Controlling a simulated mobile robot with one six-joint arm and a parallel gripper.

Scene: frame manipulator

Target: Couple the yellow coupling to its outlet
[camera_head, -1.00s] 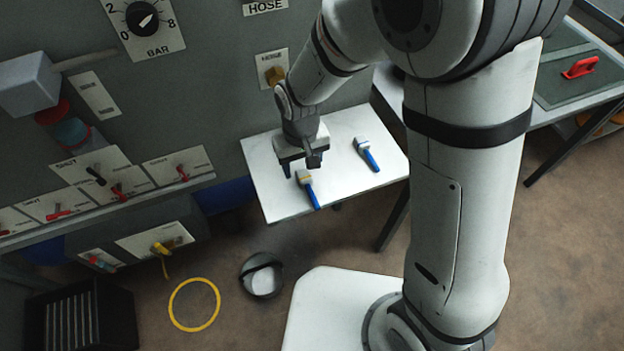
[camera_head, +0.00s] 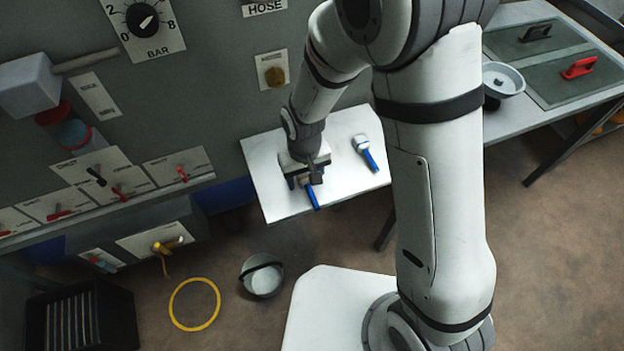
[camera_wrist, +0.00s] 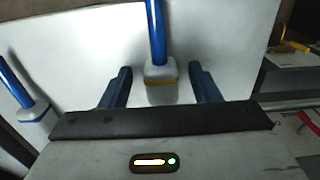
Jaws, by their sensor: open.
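The yellow coupling is a pale block with a yellow band (camera_wrist: 161,83) and a blue hose (camera_wrist: 155,30), lying on the white shelf (camera_head: 268,202). In the head view its blue hose (camera_head: 311,197) shows below my gripper (camera_head: 303,181). In the wrist view my gripper (camera_wrist: 162,78) is open, with one blue finger on each side of the coupling and a gap on both sides. A brass outlet (camera_head: 275,77) sits on a pale wall plate at the top centre, below the HOSE label (camera_head: 264,7).
A second pale coupling with a blue hose (camera_head: 367,154) lies to the right on the shelf; it is at the left in the wrist view (camera_wrist: 32,112). Levers line the panel at the left. A bucket (camera_head: 262,276) and yellow ring (camera_head: 195,282) are on the floor.

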